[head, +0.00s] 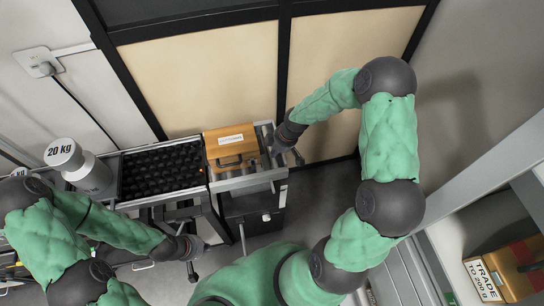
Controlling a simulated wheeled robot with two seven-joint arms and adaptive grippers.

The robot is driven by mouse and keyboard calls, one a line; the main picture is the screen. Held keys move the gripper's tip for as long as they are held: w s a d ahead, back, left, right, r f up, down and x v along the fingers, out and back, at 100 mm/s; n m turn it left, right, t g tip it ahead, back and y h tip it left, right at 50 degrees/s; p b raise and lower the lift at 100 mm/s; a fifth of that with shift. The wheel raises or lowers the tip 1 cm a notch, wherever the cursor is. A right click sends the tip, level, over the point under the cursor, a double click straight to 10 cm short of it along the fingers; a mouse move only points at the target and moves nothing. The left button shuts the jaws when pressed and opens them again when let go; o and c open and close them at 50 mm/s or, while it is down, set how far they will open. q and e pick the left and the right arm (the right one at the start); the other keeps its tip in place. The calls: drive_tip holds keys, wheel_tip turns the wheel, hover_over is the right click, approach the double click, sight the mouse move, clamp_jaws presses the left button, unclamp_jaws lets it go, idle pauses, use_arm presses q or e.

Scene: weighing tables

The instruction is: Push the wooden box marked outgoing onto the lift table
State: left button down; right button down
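A wooden box (239,158) with a white label and a dark handle stands at the right end of the bench line; its label is too small to read. It sits on a metal-topped table (262,178), right beside a dark bed of rollers or balls (135,190). I cannot tell for certain which surface is the lift table. My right gripper (287,153) is low at the box's right side, very close to it; contact is unclear. My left gripper (193,267) hangs in front of the bench, away from the box. The finger openings are hard to make out.
Grey cylinder weights, one marked 20 kg (63,153), stand left of the dark bed. A framed partition (200,80) runs close behind the bench. Another wooden box marked TRADE TO 200 g (510,272) sits on a shelf at lower right. Floor is clear right of the table.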

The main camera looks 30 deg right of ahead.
drive_tip(key=v, duration=0.6)
